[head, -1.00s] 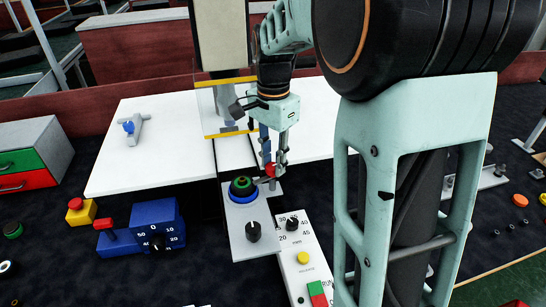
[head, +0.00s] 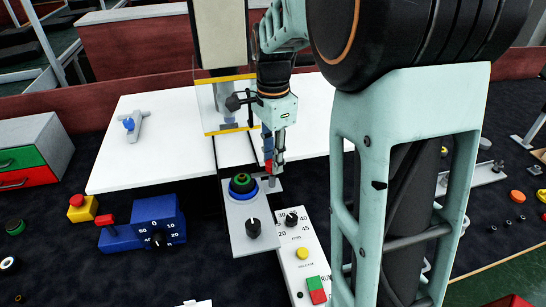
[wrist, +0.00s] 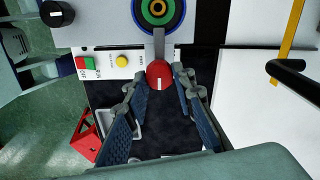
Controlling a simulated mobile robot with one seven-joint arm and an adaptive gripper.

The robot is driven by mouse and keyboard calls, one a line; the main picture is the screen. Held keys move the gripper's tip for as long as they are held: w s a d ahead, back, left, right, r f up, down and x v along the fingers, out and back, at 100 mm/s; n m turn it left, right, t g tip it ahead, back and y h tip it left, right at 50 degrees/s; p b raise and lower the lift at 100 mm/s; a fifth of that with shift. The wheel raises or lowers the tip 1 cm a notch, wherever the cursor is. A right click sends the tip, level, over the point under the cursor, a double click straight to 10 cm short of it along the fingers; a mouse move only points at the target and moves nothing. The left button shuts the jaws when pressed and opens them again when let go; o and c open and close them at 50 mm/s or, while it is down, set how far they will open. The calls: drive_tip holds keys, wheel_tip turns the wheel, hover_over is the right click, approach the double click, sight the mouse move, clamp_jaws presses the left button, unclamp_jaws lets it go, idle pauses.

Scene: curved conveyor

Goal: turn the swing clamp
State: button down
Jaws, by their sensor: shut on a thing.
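The swing clamp shows in the wrist view as a short grey bar (wrist: 158,47) with a red knob (wrist: 159,75) at its end. The bar reaches to the edge of a stack of green and blue discs (wrist: 157,10). My gripper (head: 273,172) points down beside the disc stack in the head view, with the red knob (head: 267,166) between its fingers. In the wrist view my gripper (wrist: 160,78) has one finger on each side of the knob and is shut on it. The fingers partly hide the knob and bar in the head view.
A plate with a black dial (head: 253,228) and a panel with a yellow button (head: 302,253) lie in front of the discs. A clear guard with yellow edges (head: 228,105) stands behind. A blue box with a dial (head: 158,220) is at left. The white tabletop (head: 165,165) is mostly bare.

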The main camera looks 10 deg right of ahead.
drive_tip(key=c, duration=1.6)
unclamp_jaws()
drive_tip(key=shift+n, duration=0.3)
